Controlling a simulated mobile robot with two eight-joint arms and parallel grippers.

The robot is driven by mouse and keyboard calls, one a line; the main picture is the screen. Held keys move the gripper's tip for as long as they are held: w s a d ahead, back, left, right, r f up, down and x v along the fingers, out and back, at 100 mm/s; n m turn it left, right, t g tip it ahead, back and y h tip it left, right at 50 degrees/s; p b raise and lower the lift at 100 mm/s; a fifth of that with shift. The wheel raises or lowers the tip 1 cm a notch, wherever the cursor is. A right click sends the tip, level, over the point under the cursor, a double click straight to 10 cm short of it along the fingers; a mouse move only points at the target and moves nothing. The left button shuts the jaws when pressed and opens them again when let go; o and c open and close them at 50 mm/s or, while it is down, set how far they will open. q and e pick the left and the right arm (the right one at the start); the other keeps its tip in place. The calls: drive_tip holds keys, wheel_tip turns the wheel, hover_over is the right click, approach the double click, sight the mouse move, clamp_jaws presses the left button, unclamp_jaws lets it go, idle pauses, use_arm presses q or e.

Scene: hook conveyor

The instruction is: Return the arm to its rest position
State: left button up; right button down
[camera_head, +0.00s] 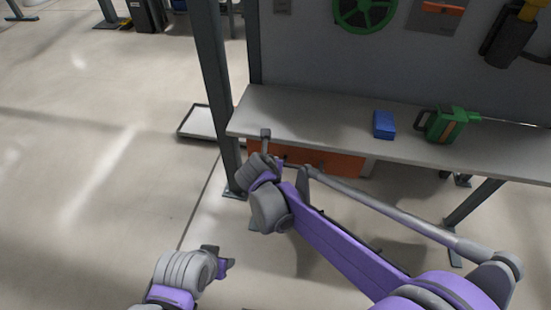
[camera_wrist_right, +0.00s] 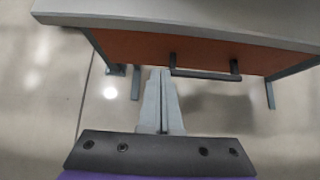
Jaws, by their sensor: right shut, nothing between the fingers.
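My right arm reaches across the head view from the lower right. Its gripper (camera_head: 265,135) is at the front left edge of the workbench. In the right wrist view the right gripper (camera_wrist_right: 160,75) has its two grey fingers together with nothing between them, in front of the orange drawer front (camera_wrist_right: 140,48). My left gripper (camera_head: 225,262) is low in the head view, over the floor and apart from the bench. Its fingers are too small and angled to tell whether they are open.
The workbench (camera_head: 300,117) carries a blue box (camera_head: 384,125) and a green drill-like tool (camera_head: 440,124). The orange drawer (camera_head: 340,164) is under its top, with a dark handle (camera_wrist_right: 205,74). A grey post (camera_head: 212,80) stands at the bench's left. Open floor lies farther left.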

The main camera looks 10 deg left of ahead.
drive_tip(key=s+d+r+m+g, duration=0.1)
drive_tip(key=s+d+m, duration=0.55)
drive_tip(key=d, duration=0.25)
drive_tip(key=s+d+r+m+g, duration=0.1)
drive_tip(key=s+d+m+g, duration=0.1)
drive_tip(key=s+d+m, duration=0.5)
drive_tip(key=s+d+f+m+g, duration=0.1)
drive_tip(key=s+d+f+m, duration=0.1)
drive_tip(key=s+d+m, duration=0.6)
drive_tip(key=s+d+f+m+g, duration=0.15)
drive_tip(key=s+d+m, duration=0.25)
drive_tip(key=s+m, duration=0.8)
use_arm(q)
wheel_tip(320, 180, up, 15)
drive_tip(key=w+p, duration=0.1)
drive_tip(key=p, duration=1.2)
drive_tip(key=shift+w+t, duration=0.15)
drive_tip(key=shift+t, duration=0.15)
use_arm(e)
drive_tip(key=w+r+m+t, duration=0.1)
drive_tip(key=w+r, duration=0.4)
drive_tip(key=r, duration=0.8)
drive_tip(key=shift+a+m, duration=0.2)
drive_tip(key=shift+m, duration=0.25)
drive_tip(key=shift+s+r+t, duration=0.1)
drive_tip(key=shift+s+t, duration=0.1)
drive_tip(key=shift+t, duration=0.05)
